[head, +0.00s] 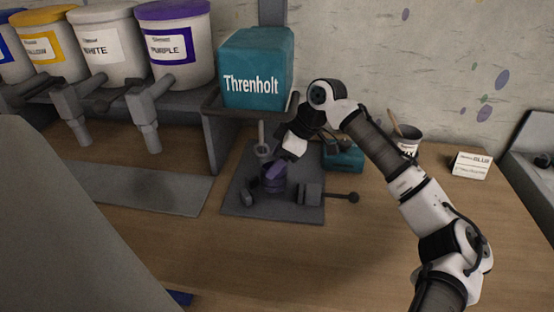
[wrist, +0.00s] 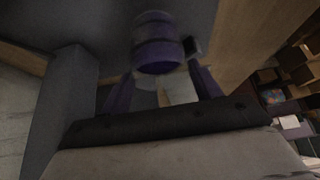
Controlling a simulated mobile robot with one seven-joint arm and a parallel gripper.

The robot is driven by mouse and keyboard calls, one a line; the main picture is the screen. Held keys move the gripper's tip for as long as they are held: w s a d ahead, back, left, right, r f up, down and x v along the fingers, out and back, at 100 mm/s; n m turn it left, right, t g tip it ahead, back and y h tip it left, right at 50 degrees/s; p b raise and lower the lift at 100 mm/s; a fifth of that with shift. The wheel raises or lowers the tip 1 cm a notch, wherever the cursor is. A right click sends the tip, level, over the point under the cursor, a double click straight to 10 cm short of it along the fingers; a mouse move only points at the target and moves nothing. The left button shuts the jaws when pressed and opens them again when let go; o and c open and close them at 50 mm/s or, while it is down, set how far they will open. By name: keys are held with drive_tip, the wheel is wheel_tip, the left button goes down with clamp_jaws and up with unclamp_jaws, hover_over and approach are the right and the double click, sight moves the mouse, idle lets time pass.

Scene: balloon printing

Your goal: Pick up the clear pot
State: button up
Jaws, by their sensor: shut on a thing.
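The clear pot (head: 274,186) looks dark purple, as if seen through to purple contents. It is at the dark grey stand (head: 258,207) below the teal box, partly hidden by my gripper. My gripper (head: 274,172) reaches down onto it from the upper right, its purple fingers at the pot. In the wrist view the pot (wrist: 157,45) is a purple banded cylinder just beyond the fingertips (wrist: 160,82). My gripper is shut on the pot. I cannot tell whether the pot rests on the stand or is slightly lifted.
A teal Threnholt box (head: 256,70) stands on a raised bracket close behind. Purple (head: 175,45) and white (head: 107,45) tubs with taps line the shelf at left. A dark block with a knobbed lever (head: 335,197) is right of the pot. The table front (head: 330,265) is clear.

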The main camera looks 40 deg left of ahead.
drive_tip(key=s+d, duration=0.4)
drive_tip(key=s, duration=0.3)
drive_tip(key=s+d+r, duration=0.1)
drive_tip(key=s+d, duration=0.4)
drive_tip(key=s, duration=0.3)
drive_tip(key=shift+s+d+r, duration=0.2)
drive_tip(key=shift+d, duration=0.05)
drive_tip(key=shift+s, duration=0.1)
